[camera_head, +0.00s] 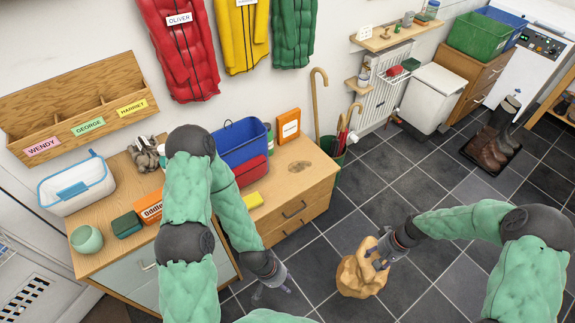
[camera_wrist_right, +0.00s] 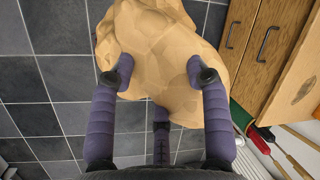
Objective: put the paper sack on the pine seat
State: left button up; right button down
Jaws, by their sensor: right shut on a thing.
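The paper sack (camera_head: 358,277) is a crumpled tan bag low over the dark tiles; I cannot tell whether it touches the floor. My right gripper (camera_head: 384,252) is shut on its upper right side. In the right wrist view the gripper's fingers (camera_wrist_right: 160,74) press on the sack (camera_wrist_right: 165,40) from both sides. A pale wooden unit with drawers has a bare, knotted top (camera_head: 305,180), apparently the pine seat; its edge also shows in the right wrist view (camera_wrist_right: 297,80). My left gripper (camera_head: 275,287) hangs empty before the unit, its opening unclear.

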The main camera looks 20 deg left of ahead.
aim_at(302, 171)
jog(key=i+l+u, duration=0.2)
jog(key=u, duration=0.2)
jog(key=i+l+u, duration=0.15)
jog(key=l+u, duration=0.25)
jog(key=i+l+u, duration=0.1)
jog(key=l+u, duration=0.3)
